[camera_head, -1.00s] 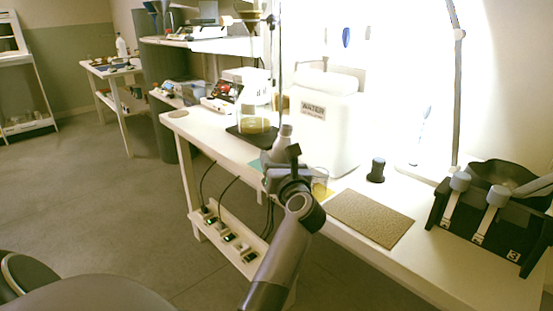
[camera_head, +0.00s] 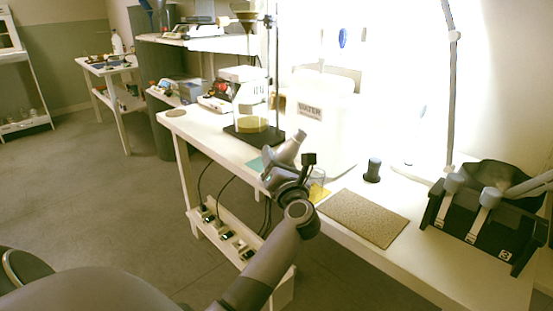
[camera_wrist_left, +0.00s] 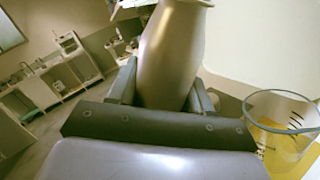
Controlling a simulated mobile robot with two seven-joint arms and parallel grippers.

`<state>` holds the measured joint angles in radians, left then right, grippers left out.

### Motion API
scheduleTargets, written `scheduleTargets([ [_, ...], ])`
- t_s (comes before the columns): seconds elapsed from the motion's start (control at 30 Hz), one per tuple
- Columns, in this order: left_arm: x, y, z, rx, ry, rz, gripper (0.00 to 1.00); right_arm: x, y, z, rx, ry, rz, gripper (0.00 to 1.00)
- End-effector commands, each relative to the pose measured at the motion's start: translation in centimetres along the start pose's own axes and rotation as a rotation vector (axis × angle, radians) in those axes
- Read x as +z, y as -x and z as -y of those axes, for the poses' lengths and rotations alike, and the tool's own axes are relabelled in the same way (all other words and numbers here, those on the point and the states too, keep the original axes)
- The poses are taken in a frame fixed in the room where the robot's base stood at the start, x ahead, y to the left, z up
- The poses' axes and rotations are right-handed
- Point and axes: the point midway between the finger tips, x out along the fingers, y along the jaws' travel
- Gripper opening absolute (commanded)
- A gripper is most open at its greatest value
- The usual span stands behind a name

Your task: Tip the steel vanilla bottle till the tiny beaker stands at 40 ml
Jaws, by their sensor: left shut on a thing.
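The steel vanilla bottle (camera_head: 290,146) is in my left gripper (camera_head: 275,166), which is shut on it. In the head view the bottle tilts to the right over the bench's near edge. The left wrist view shows the bottle (camera_wrist_left: 172,55) between the two fingers (camera_wrist_left: 160,88). The tiny beaker (camera_head: 316,184) stands just right of the gripper, on a yellow patch, partly hidden by my wrist. It also shows in the left wrist view (camera_wrist_left: 283,125), clear glass with dark marks; I cannot read its level. My right gripper is not in view.
A brown mat (camera_head: 362,217) lies right of the beaker, with a dark stopper-like object (camera_head: 373,170) behind it. A white canister (camera_head: 322,115) stands behind the bottle. A black rack (camera_head: 485,222) is at the right, and a stand with a beaker (camera_head: 251,117) at the back left.

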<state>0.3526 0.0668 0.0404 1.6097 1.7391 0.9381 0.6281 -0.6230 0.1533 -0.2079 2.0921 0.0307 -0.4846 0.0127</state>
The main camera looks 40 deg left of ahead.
Motion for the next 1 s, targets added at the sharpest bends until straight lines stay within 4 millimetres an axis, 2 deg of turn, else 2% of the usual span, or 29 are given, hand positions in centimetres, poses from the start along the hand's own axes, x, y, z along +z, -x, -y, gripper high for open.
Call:
scheduleTargets([
  [0.5,0.8,-0.1,-0.3,0.002,-0.079,0.022,0.12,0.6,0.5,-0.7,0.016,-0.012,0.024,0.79],
  [1.0,0.0,0.0,0.1,0.001,-0.136,0.037,0.12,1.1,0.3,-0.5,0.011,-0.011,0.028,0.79],
])
